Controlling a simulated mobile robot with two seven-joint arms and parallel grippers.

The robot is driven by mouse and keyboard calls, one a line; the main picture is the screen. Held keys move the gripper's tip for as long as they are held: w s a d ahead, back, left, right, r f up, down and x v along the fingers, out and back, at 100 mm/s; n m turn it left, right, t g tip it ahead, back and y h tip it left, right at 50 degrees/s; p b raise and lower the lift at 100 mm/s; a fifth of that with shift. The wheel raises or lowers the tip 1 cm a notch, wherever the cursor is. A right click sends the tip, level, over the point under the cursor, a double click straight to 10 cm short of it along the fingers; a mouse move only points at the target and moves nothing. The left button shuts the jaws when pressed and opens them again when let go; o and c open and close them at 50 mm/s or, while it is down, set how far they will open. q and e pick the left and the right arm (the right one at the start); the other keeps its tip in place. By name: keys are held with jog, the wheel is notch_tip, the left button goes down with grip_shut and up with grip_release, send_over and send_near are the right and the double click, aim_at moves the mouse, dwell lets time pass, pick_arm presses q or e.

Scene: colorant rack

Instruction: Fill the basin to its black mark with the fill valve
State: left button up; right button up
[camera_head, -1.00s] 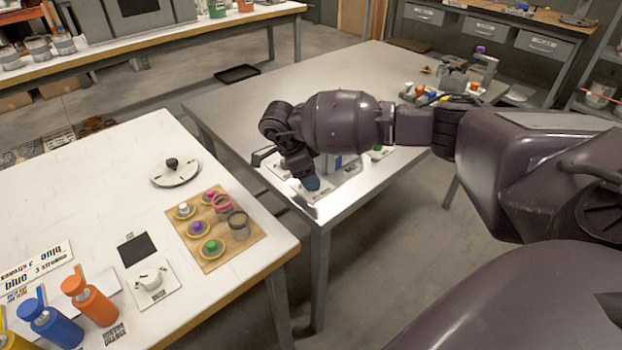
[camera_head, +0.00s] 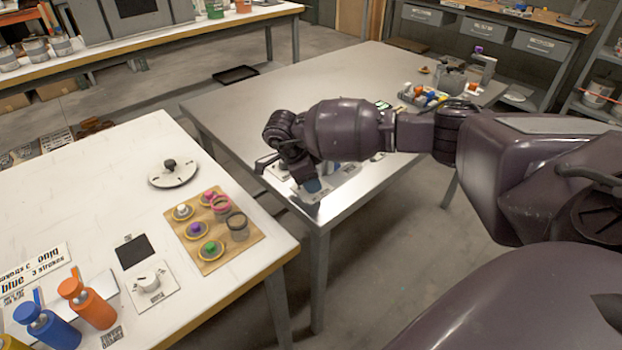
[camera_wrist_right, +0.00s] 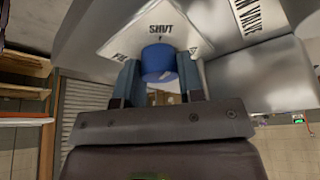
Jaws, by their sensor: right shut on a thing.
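My right gripper (camera_head: 312,188) is at the near corner of the grey metal table (camera_head: 235,110). In the right wrist view its two fingers (camera_wrist_right: 158,82) are shut on a blue round knob (camera_wrist_right: 158,62), one finger on each side. The knob sits in front of a white plate (camera_wrist_right: 118,38) lettered "SHUT", with a partly hidden word at its left corner. A second label ending in "N VALVE" (camera_wrist_right: 262,14) shows at the right. I cannot make out the basin's black mark or a water level; my arm covers much of that corner. My left gripper is not in view.
A tray of coloured items (camera_head: 425,95) stands farther back on the metal table, whose left part is clear.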

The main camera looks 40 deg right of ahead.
jog(key=n+t, duration=0.1)
jog(key=n, duration=0.3)
jog(key=shift+t, duration=0.3)
jog(key=o, duration=0.9)
jog(key=shift+a+r, duration=0.2)
jog(key=shift+r, duration=0.35)
jog(key=p+v, duration=0.1)
jog(key=v, duration=0.8)
jog(key=shift+a+r, duration=0.25)
jog(key=shift+a, duration=0.05)
